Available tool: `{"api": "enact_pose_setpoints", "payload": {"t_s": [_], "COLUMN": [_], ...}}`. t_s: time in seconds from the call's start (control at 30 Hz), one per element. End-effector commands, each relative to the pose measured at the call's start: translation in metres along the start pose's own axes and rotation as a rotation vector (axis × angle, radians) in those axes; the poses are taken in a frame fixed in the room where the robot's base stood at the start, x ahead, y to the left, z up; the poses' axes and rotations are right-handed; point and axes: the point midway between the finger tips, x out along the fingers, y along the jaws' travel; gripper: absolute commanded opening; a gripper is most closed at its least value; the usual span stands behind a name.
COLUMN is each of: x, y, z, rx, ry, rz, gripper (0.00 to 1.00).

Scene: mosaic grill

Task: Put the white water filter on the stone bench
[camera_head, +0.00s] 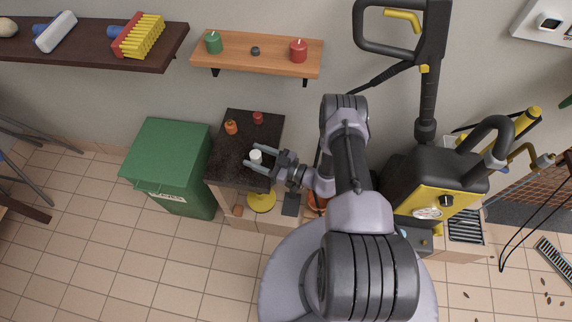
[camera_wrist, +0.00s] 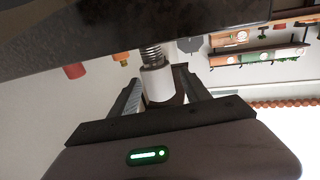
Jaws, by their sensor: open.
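The white water filter (camera_head: 256,156) is a small white cylinder at the right part of the dark stone bench (camera_head: 227,172). My gripper (camera_head: 251,156) reaches in from the right, its two fingers apart on either side of the filter. In the wrist view, which looks upside down, the white filter (camera_wrist: 158,85) is between the open fingers (camera_wrist: 160,77), with gaps visible beside it. Its grey threaded end points to the dark bench (camera_wrist: 110,45) and appears to meet it, so the filter seems upright on the bench. Exact contact there is hard to tell.
An orange jar (camera_head: 231,127) and a red jar (camera_head: 258,117) stand at the bench's back. A green bin (camera_head: 168,150) is left of the bench. A wooden shelf (camera_head: 270,55) hangs above. A yellow-black machine (camera_head: 425,190) is on the right. The bench's left front is clear.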

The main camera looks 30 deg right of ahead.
Motion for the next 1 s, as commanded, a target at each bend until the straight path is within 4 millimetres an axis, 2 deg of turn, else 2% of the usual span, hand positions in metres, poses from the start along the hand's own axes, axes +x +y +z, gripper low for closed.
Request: {"api": "enact_pose_setpoints", "payload": {"t_s": [0.03,0.17,0.4,0.53,0.7,1.0], "x": [-0.006,-0.04,-0.118,-0.151,-0.172,-0.174], "y": [0.001,0.001,0.0,0.0,-0.001,-0.002], "z": [-0.004,-0.001,0.003,0.004,0.005,0.005], "rx": [0.0,0.002,-0.001,-0.002,-0.001,-0.001], "ry": [0.0,-0.001,0.0,0.0,0.001,0.001], "rz": [0.003,0.007,0.008,0.006,0.002,0.0], "gripper": [0.55,0.55,0.55,0.55,0.55,0.55]}}
